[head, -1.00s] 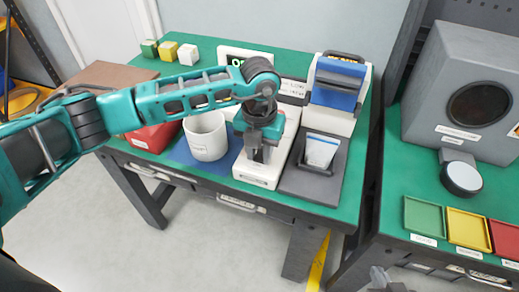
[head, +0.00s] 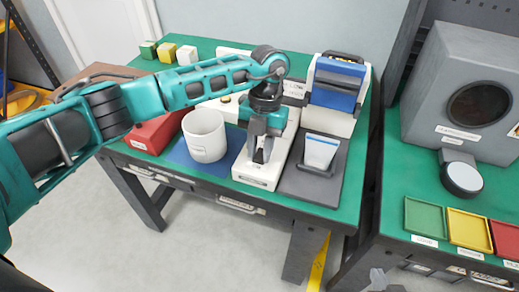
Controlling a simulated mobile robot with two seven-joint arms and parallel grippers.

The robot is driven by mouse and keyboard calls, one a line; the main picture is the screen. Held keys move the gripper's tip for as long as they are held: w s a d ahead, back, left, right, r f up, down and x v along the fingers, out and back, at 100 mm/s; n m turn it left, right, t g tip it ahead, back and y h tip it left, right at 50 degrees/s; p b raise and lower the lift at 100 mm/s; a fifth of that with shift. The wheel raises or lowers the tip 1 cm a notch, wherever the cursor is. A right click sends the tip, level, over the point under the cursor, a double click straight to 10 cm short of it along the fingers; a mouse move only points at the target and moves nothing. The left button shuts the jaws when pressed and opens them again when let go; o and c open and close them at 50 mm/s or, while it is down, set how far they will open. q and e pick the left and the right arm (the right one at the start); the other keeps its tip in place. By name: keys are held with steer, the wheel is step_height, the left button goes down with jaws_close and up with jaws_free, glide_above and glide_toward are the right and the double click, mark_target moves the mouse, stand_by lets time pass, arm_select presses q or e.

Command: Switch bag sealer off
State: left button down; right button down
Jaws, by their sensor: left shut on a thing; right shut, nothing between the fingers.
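A white unit with a long low base (head: 257,176), seemingly the bag sealer, stands on the green table. My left gripper (head: 259,156) points down over the front of this base. Its fingers are shut on a small dark part, which they mostly hide; I cannot tell whether it is a switch. My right gripper (head: 376,278) is at the bottom edge, partly cut off, shut and empty, away from the tables.
A white pouch (head: 320,151) stands in a grey holder right of the base. A blue-and-white machine (head: 337,84) is behind it. A white cup (head: 205,136) and a red box (head: 153,133) stand left. A grey speaker-like box (head: 464,88) and coloured trays (head: 425,217) are on the right table.

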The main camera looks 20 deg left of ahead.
arm_select(q)
steer(key=c, duration=0.9)
jaws_free()
steer(key=shift+r, duration=0.15)
steer(key=v, duration=1.2)
steer(key=shift+w+r, duration=0.1)
steer(key=shift+r, duration=0.25)
